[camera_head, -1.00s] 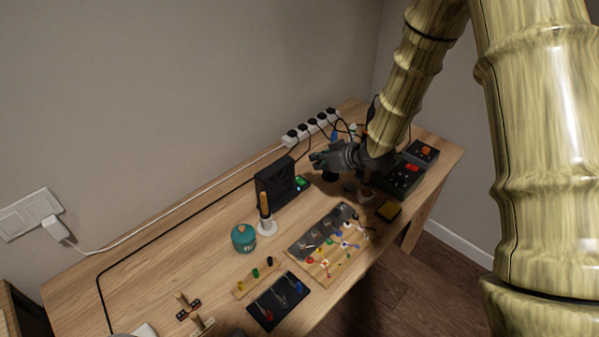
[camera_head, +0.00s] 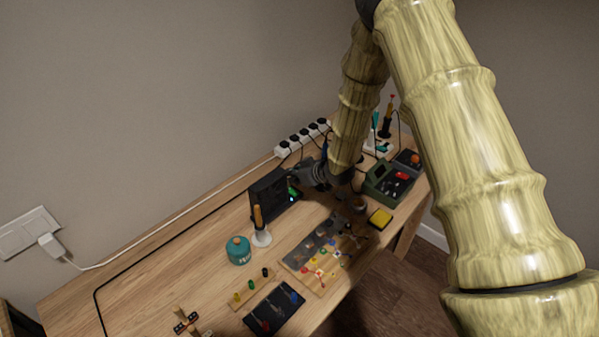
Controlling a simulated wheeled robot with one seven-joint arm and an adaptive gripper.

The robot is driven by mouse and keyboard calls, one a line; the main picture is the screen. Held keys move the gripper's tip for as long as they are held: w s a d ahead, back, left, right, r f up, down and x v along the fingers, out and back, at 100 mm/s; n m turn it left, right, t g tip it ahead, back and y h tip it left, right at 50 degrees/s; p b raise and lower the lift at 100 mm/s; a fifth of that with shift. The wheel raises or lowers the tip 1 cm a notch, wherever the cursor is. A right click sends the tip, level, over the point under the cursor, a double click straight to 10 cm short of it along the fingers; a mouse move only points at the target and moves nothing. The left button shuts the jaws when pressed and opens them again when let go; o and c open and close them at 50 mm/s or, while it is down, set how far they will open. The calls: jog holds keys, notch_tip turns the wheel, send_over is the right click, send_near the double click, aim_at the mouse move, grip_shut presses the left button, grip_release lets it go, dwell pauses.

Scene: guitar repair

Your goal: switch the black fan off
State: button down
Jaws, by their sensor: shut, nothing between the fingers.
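The black fan (camera_head: 268,193) stands upright on the wooden bench, a dark square box. A green patch (camera_head: 292,191) with a small bright blue-white light shows at its right side. My gripper (camera_head: 297,178) is right at the fan's right side, near the green patch. Its fingers are shut with nothing between them. They are small and dark here, and I cannot tell whether they touch the fan. My forearm and wrist hide what lies behind them.
A white power strip (camera_head: 302,138) with several black plugs lies behind the gripper.

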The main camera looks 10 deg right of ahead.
aim_at(293, 190)
jog(key=shift+w+f+p, duration=0.15)
jog(key=shift+f+p, duration=0.4)
jog(key=shift+f, duration=1.2)
